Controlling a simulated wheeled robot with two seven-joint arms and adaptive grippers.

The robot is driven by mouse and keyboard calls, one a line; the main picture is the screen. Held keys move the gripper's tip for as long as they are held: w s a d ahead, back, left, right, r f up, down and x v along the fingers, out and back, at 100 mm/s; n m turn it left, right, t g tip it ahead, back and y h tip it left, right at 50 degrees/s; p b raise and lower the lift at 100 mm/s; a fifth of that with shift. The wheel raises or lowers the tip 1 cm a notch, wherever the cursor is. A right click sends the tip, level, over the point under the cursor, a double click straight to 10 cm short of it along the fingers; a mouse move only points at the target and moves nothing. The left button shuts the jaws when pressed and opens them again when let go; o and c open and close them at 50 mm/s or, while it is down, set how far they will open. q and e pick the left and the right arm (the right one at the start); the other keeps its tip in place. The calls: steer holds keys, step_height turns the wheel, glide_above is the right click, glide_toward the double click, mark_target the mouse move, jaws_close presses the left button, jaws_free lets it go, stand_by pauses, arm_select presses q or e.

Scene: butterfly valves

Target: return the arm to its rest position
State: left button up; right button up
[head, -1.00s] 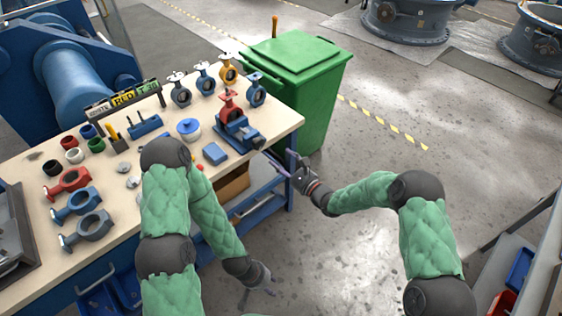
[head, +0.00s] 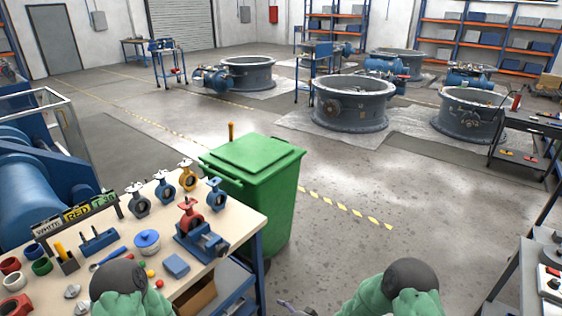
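My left arm (head: 125,285) shows only as a green-padded section with a dark joint at the bottom left, in front of the workbench edge. My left gripper is below the picture and hidden. My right arm (head: 395,290) shows its green padding and dark joint at the bottom, right of the middle. Only a small part of my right gripper (head: 290,307) shows at the bottom edge, over the floor right of the bench. Its opening cannot be made out, and no held object shows.
The floor at centre is clear; a grey bench (head: 508,275) edges the right.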

steer(key=s+d+f+n+g+h, duration=0.1)
steer(key=s+d+f+n+g, duration=0.1)
steer(key=s, duration=0.7)
steer(key=s+d+f+n+g+h, duration=0.1)
steer(key=s+d+f+n+g, duration=0.1)
steer(key=s, duration=0.7)
steer(key=s+d+f+n+g+h, duration=0.1)
steer(key=s+d+f+n+g, duration=0.2)
steer(key=s, duration=0.6)
steer(key=d+n+g, duration=0.1)
steer(key=d+n, duration=0.1)
steer(key=n, duration=0.1)
steer(key=shift+n, duration=0.4)
steer(key=shift+s, duration=0.1)
